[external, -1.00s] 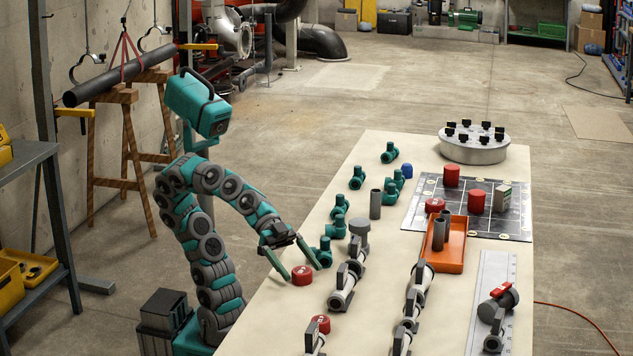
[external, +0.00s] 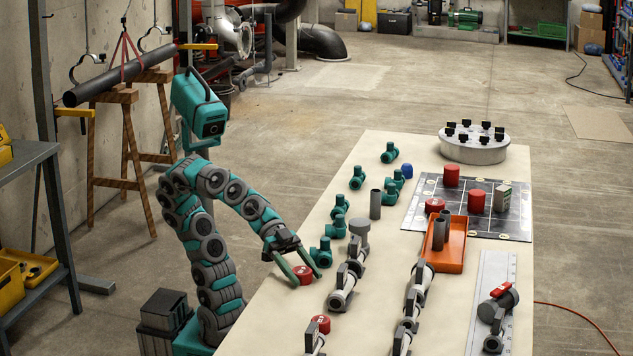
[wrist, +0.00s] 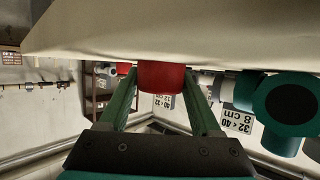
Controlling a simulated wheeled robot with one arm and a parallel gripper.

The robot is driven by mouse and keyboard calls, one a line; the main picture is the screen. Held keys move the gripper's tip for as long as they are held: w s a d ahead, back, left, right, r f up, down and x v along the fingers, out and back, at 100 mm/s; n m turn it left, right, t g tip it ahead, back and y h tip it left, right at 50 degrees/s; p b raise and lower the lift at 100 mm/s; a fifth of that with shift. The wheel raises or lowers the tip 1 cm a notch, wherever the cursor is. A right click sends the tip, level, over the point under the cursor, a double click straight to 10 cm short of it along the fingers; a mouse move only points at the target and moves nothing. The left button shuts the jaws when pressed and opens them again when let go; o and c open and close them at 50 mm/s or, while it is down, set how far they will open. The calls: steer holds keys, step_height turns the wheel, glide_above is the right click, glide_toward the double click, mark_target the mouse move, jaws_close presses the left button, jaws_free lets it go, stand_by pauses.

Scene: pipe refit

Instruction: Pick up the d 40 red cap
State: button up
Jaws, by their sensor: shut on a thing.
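A short red cap (external: 303,274) is at the near left edge of the table, with small pale markings on its top that I cannot read. My gripper (external: 304,272) reaches down over it, one green finger on each side, shut on it. In the wrist view the red cap (wrist: 160,76) sits between the fingertips of my gripper (wrist: 164,82), against the pale tabletop. I cannot tell whether it has left the table. Another red cap (external: 320,321) is nearer the camera, by the grey fittings.
Teal fittings (external: 320,254) stand just beyond the gripper, and a grey-white valve (external: 343,289) is close on its right. An orange tray (external: 449,259) and a dark mat with red parts (external: 412,218) lie farther right. Size labels (wrist: 237,122) show in the wrist view.

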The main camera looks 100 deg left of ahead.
steer(key=c, duration=0.4)
